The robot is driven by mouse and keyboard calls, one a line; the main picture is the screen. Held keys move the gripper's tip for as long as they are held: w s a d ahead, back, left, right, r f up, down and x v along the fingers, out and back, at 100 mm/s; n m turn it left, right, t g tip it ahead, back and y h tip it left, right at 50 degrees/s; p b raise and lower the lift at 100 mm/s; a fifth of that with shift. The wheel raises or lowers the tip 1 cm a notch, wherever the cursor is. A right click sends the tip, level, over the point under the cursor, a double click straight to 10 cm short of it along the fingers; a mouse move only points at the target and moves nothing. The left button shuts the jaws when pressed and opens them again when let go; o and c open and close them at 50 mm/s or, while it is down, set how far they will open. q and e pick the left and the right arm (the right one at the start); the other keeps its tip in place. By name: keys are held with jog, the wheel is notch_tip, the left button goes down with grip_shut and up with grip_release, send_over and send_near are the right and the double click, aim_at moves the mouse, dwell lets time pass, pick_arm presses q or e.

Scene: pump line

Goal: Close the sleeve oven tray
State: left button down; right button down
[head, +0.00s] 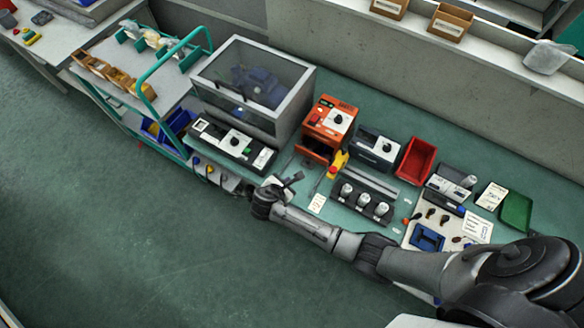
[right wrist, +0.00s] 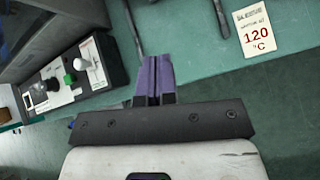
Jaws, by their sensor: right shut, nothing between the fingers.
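The sleeve oven (head: 329,122) is an orange box with a white panel and a dark knob, in the middle of the green bench in the head view. Its orange tray (head: 312,154) sticks out low at the front, so it stands open. My right gripper (head: 294,178) is in front of the tray, nearer the bench's front edge and apart from it. In the right wrist view its purple fingers (right wrist: 153,80) are together and empty above the green bench top. The oven itself cannot be made out there. My left gripper is not in view.
A clear-lidded grey machine (head: 252,85) with a control panel (head: 233,143) stands left of the oven. A yellow and red item (head: 338,163) lies just right of the tray. A 120 °C card (right wrist: 257,33) lies on the bench. A block with metal cylinders (head: 362,201) is at right.

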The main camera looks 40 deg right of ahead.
aim_at(311, 155)
jog(key=d+f+n, duration=0.1)
jog(key=d+f, duration=0.1)
jog(key=w+d+f+n+b, duration=0.1)
jog(key=d+f, duration=0.1)
jog(key=w+d+f+n, duration=0.1)
jog(key=d+f, duration=0.1)
jog(key=d, duration=0.1)
jog(key=shift+w+f+b, duration=0.2)
jog(key=shift+f+b, duration=0.05)
jog(key=shift+b, duration=0.15)
jog(key=d, duration=0.1)
jog(key=w+d, duration=0.1)
jog(key=d, duration=0.1)
jog(key=shift+w, duration=0.1)
jog(key=shift+w+d, duration=0.25)
jog(key=shift+d, duration=0.25)
jog(key=shift+d, duration=0.1)
jog(key=shift+w+d, duration=0.2)
jog(key=shift+d, duration=0.1)
jog(key=d, duration=0.1)
jog(key=w+d, duration=0.1)
jog(key=d, duration=0.1)
jog(key=shift+w+d, duration=0.25)
jog(key=shift+d, duration=0.05)
jog(key=shift+s+f, duration=0.15)
